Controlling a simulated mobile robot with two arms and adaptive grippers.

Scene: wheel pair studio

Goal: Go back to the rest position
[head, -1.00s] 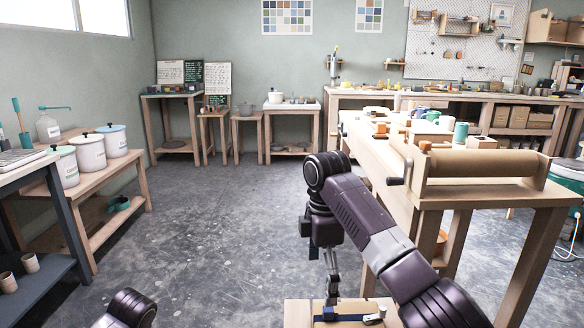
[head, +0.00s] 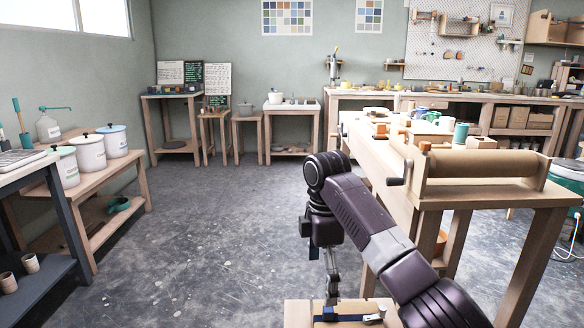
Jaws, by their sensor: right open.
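My right arm comes in from the lower right and bends down at its elbow. My right gripper (head: 332,290) points down, open, just above or behind a pale wooden board (head: 298,314) at the bottom edge. A dark blue strap and a small metal-ended tool lie on that board. I cannot tell whether the fingertips touch anything; nothing shows held. My left gripper and arm are out of the picture.
A wooden workbench with a roller (head: 480,164) stands close to the right of my arm. A low bench with lidded white crocks (head: 90,153) stands at the left, beside a dark table (head: 62,215). The grey floor (head: 200,225) between is clear.

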